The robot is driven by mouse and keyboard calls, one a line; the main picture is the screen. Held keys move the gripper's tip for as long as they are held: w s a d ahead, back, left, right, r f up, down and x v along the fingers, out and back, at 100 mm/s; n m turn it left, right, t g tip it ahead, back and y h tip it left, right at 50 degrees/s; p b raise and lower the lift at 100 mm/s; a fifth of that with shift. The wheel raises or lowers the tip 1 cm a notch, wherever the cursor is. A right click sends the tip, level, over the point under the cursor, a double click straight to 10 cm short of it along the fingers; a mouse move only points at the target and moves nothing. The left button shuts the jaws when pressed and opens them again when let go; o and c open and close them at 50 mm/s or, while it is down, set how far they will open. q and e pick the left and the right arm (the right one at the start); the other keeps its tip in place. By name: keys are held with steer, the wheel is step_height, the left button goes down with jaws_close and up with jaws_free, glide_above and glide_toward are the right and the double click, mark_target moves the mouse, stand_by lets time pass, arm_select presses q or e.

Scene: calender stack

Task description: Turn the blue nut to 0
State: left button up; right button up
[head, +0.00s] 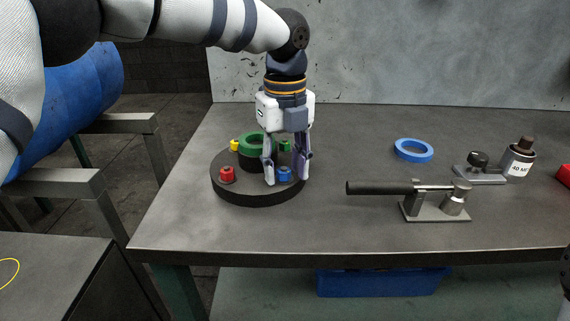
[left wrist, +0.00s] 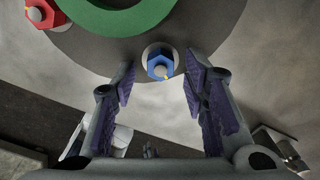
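The blue nut (head: 284,174) sits at the front right of a dark round plate (head: 240,192) on the table. In the left wrist view the blue nut (left wrist: 160,63) lies between and just ahead of my left gripper's fingertips, with a small yellow mark at its lower edge. My left gripper (head: 285,180) points down over the plate, fingers apart, one on each side of the nut. I cannot tell whether the fingers touch it. My right gripper is not clearly seen; only a dark piece shows at the right edge.
The plate also carries a green ring (head: 252,142), a red nut (head: 227,175), a yellow nut (head: 235,146) and a green nut (head: 285,145). To the right are a blue ring (head: 413,150), a black-handled lever tool (head: 380,188) and a labelled cylinder (head: 517,162). The table's front left is clear.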

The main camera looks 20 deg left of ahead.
arm_select(q)
jaws_close()
steer(key=shift+m, duration=0.3)
